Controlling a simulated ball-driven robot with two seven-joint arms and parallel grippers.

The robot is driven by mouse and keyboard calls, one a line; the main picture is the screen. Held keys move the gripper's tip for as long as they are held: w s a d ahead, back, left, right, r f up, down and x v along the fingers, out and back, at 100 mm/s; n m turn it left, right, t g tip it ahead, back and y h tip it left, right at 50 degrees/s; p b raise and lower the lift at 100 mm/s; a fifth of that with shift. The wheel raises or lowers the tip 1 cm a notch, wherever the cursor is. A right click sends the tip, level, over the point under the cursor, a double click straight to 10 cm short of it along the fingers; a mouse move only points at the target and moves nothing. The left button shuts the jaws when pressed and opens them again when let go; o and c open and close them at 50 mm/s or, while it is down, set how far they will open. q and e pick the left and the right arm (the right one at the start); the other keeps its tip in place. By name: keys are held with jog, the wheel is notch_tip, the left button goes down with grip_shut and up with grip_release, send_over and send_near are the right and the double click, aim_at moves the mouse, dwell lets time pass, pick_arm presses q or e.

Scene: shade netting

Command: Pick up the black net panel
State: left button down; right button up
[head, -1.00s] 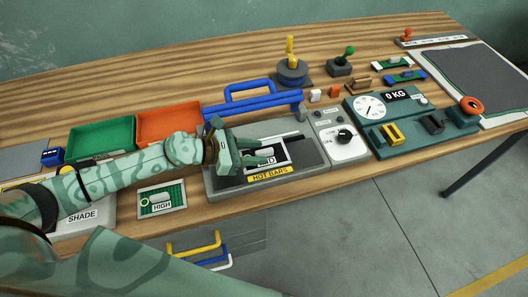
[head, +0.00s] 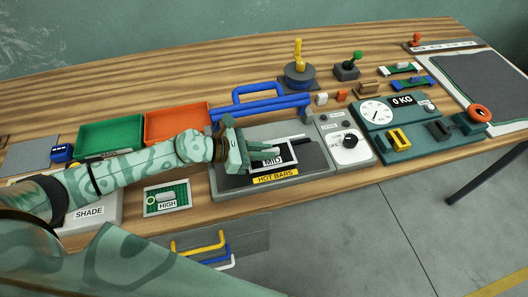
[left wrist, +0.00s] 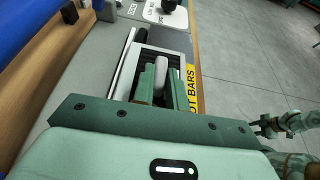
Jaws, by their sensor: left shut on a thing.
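The black net panel (head: 284,163) has a pale frame and a label reading MID. It lies over the dark bed of the hot bars machine (head: 318,158), and I cannot tell whether it is raised at all. My left gripper (head: 268,152) is over it, shut on its pale handle. In the left wrist view the handle (left wrist: 161,72) stands between the two green fingers (left wrist: 161,88), with the black net (left wrist: 177,62) around it. The fingers hide part of the panel. My right gripper (left wrist: 260,129) shows small at the right of the left wrist view; its jaws are unclear.
A blue bar with a handle (head: 262,107) runs behind the hot bars bed. A green net panel (head: 166,198) marked HIGH lies left of the machine. Green (head: 110,121) and orange (head: 176,109) trays stand behind my arm. A scale (head: 420,145) stands to the right.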

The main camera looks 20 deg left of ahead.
pick_arm(q)
notch_tip(320, 180, up, 2)
jog(key=shift+r+p, duration=0.2)
jog(key=shift+p, duration=0.2)
jog(key=s+a+r+m+g+h+p, duration=0.15)
jog(key=s+r, duration=0.25)
jog(key=s, duration=0.4)
jog(key=s+a+r+p, duration=0.15)
jog(key=s+r, duration=0.25)
jog(key=s, duration=0.4)
jog(key=w+a+r+n+t+y+b, duration=0.2)
jog(key=w+r, duration=0.6)
jog(key=w, duration=0.2)
jog(key=shift+a+r+b, duration=0.15)
jog(key=shift+r+b, duration=0.2)
jog(key=shift+r, duration=0.05)
